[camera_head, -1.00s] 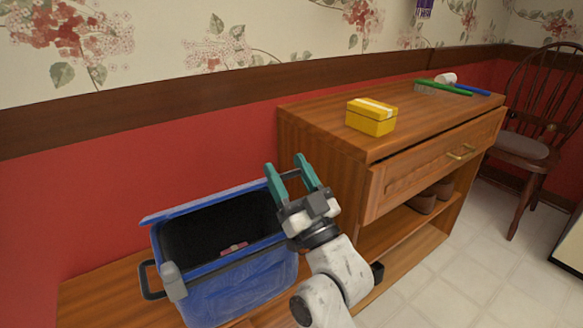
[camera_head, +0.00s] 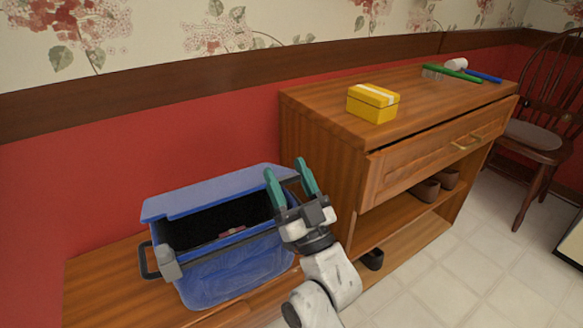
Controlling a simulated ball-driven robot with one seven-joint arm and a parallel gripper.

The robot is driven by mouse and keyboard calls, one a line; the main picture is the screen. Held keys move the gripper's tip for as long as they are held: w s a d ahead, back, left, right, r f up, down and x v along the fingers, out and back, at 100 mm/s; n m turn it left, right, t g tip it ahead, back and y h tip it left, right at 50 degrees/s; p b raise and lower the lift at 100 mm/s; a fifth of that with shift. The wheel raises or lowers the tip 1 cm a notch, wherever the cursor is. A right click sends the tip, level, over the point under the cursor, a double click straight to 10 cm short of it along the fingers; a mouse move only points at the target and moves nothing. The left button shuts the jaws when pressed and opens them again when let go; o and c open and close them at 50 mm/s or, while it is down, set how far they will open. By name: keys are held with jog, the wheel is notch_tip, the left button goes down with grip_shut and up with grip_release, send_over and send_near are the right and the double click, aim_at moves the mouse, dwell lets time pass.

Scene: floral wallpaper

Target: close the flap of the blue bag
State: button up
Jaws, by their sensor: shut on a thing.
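The blue bag (camera_head: 235,273) stands open-topped on a low wooden surface at the lower left. Its blue flap (camera_head: 205,194) is raised along the back of the opening, tilted, with its broad face showing. The dark inside is visible below the flap, with a small reddish item (camera_head: 232,231) in it. My gripper (camera_head: 289,178) is at the bag's right end, its two green fingers pointing up on either side of the flap's right end. It is shut on the flap, though the exact contact is partly hidden by the fingers.
A wooden cabinet (camera_head: 325,165) stands close to the right of my gripper. A yellow box (camera_head: 372,103) and green and blue pens (camera_head: 452,73) lie on it. Shoes (camera_head: 425,190) are on its shelf. A dark chair (camera_head: 540,135) stands at the far right. A red wall is behind.

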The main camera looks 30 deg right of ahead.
jog(key=shift+s+f+b, duration=0.35)
jog(key=shift+f+b, duration=0.15)
jog(key=shift+f, duration=0.6)
jog(key=shift+s+f+b, duration=0.35)
jog(key=shift+f+b, duration=0.2)
jog(key=shift+f, duration=0.6)
jog(key=shift+s+f+b, duration=0.35)
jog(key=shift+f+b, duration=0.15)
jog(key=shift+f, duration=0.6)
jog(key=o, duration=1.4)
jog(key=shift+r, duration=0.1)
jog(key=p+v, duration=0.1)
jog(key=v, duration=1)
